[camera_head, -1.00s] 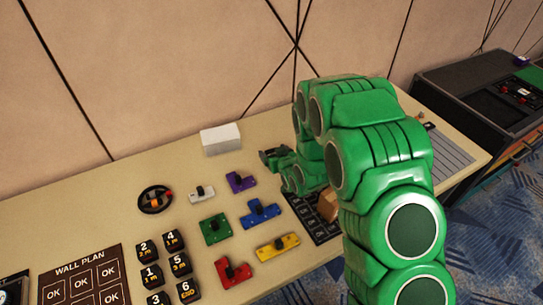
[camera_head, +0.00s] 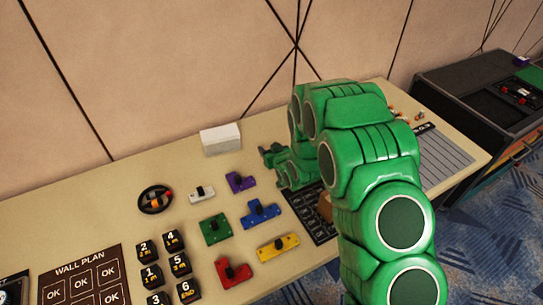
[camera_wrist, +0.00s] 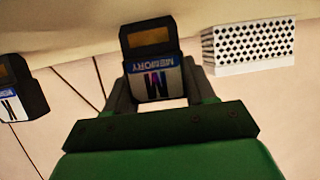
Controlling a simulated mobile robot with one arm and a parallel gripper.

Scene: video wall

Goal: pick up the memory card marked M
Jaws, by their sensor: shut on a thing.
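The memory card marked M (camera_wrist: 150,62) is a dark cartridge with a white and blue label, which reads upside down in the wrist view. My gripper (camera_wrist: 150,95) is shut on it, with one dark finger on each side. In the head view my gripper (camera_head: 270,156) is above the back part of the table, and the card cannot be made out there. I cannot tell how far the card is from the table. A second dark card (camera_wrist: 22,88) with a similar label stands apart at the left edge of the wrist view, partly cut off.
A white box (camera_head: 221,139) stands at the back of the table (camera_head: 80,215). Coloured blocks, including a blue one (camera_head: 260,214) and a yellow one (camera_head: 278,248), lie in front. A dark gridded board (camera_head: 318,222) is partly behind my arm. A black cabinet (camera_head: 480,100) stands at right.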

